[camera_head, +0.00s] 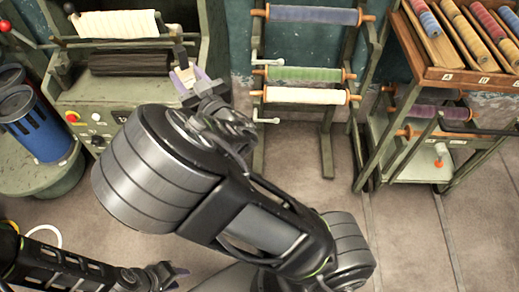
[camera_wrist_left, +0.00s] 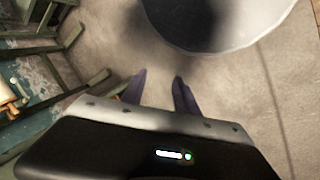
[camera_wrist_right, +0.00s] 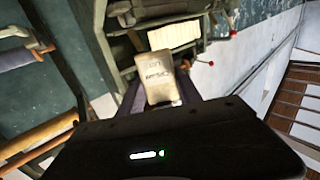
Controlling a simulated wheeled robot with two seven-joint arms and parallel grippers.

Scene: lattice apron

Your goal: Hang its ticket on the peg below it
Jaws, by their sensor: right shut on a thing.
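My right gripper (camera_head: 187,76) is shut on a pale ticket (camera_wrist_right: 157,80) with dark print, held up between its fingers in front of the green machine. The printing is too small to read. A rack (camera_head: 327,150) holds a blue roll (camera_head: 312,15), a green roll (camera_head: 305,75) and a cream roll (camera_head: 305,96). A small light peg (camera_head: 267,62) sticks out at the rack's left post below the blue roll, and another peg (camera_head: 267,121) below the cream roll. Both look bare. My left gripper (camera_head: 168,273) is low over the floor, open and empty; its fingers (camera_wrist_left: 158,90) stand apart.
The green machine (camera_head: 95,100) carries a cream roll (camera_head: 115,24) and a dark roll (camera_head: 130,62). Blue canisters (camera_head: 38,125) stand at left. A shelf cart (camera_head: 440,75) with several coloured rolls stands right of the rack. The floor (camera_head: 415,235) at lower right is clear.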

